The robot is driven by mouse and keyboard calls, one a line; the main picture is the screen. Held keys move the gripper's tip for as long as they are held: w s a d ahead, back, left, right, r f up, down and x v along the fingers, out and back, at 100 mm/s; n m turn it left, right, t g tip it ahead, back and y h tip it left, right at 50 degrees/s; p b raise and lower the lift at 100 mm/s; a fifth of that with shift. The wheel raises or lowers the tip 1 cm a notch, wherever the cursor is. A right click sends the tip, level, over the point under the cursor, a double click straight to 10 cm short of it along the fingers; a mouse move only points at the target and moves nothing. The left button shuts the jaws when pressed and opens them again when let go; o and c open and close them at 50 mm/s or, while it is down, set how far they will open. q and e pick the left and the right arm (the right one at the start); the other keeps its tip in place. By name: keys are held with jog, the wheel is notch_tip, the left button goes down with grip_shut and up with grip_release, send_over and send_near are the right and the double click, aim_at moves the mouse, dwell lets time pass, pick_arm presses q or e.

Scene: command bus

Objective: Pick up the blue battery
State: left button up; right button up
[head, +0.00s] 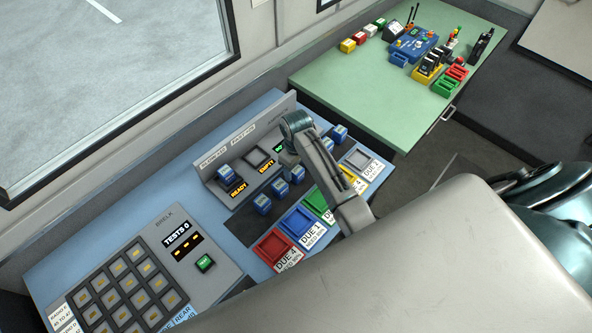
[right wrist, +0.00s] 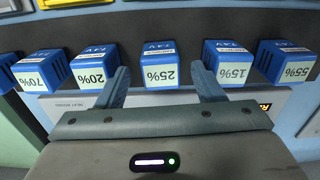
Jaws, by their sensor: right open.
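Several blue batteries stand in a row on the console, with white percent labels. In the right wrist view the 25% battery (right wrist: 158,68) is central, with the 20% battery (right wrist: 92,70) left and the 15% battery (right wrist: 229,66) right. In the head view my arm hides part of the row. My left gripper is not in view.
A blue battery (head: 226,171) sits in the READY bay; the EMPTY bay (head: 257,156) is bare. Red (head: 259,244), blue (head: 301,238) and green trays lie in front of the row. A keypad panel (head: 128,290) is left. A green table (head: 360,110) holds other gear.

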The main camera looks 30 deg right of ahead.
jog(key=shift+f, duration=0.8)
jog(key=c, duration=1.2)
jog(key=shift+o, duration=0.2)
jog(key=shift+r, duration=0.1)
